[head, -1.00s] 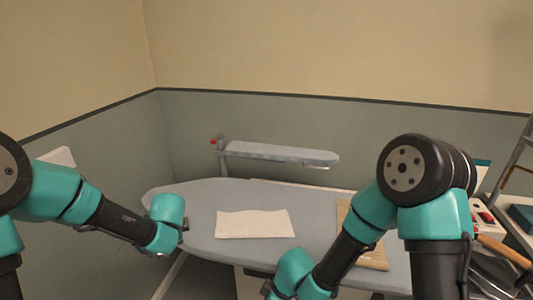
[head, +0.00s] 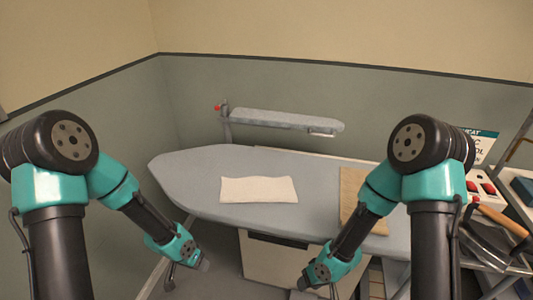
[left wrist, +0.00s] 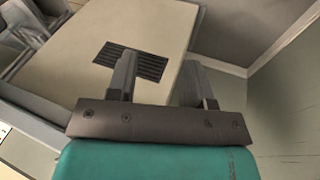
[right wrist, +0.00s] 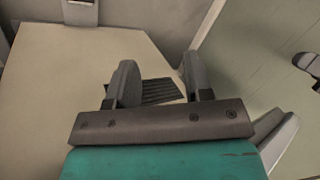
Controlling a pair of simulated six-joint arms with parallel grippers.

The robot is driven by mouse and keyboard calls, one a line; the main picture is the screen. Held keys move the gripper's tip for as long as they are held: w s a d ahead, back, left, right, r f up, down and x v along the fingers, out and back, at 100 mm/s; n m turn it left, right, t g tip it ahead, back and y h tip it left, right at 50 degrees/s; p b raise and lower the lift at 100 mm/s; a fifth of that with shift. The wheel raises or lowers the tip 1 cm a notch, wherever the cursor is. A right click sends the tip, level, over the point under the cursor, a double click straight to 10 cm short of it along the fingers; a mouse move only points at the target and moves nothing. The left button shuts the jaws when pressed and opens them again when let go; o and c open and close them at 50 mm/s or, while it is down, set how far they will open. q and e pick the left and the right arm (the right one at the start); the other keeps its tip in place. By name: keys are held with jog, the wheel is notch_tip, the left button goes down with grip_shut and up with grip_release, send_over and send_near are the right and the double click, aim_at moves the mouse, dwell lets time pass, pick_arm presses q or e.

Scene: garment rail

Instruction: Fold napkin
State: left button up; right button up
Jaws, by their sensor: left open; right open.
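A white napkin (head: 259,189) lies flat on the grey ironing board (head: 200,165), left of the board's middle, as a wide rectangle. My left gripper (head: 203,264) is below and in front of the board's near edge, apart from the napkin. In the left wrist view its two fingers (left wrist: 155,85) are spread with nothing between them. My right gripper (head: 304,283) is also in front of and below the board's edge. In the right wrist view its fingers (right wrist: 160,85) are apart and empty. The napkin shows in neither wrist view.
A tan folded cloth (head: 355,190) lies on the board right of the napkin. A narrow sleeve board (head: 285,120) stands behind. A pale cabinet (head: 285,262) with a dark vent is under the board. A rack with tools (head: 500,222) stands at the right.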

pick_arm(q)
jog(key=s+f+n, duration=0.6)
jog(key=s+f, duration=0.3)
jog(key=s, duration=0.1)
jog(key=shift+s, duration=0.35)
pick_arm(e)
jog(key=s+d+f+m+t+h, duration=0.1)
jog(key=s+d+f+m, duration=0.4)
jog(key=d, duration=0.3)
jog(key=shift+s+d+f, duration=0.15)
jog(key=shift+d+f, duration=0.05)
jog(key=shift+f, duration=0.35)
pick_arm(q)
jog(key=shift+a+f, duration=0.1)
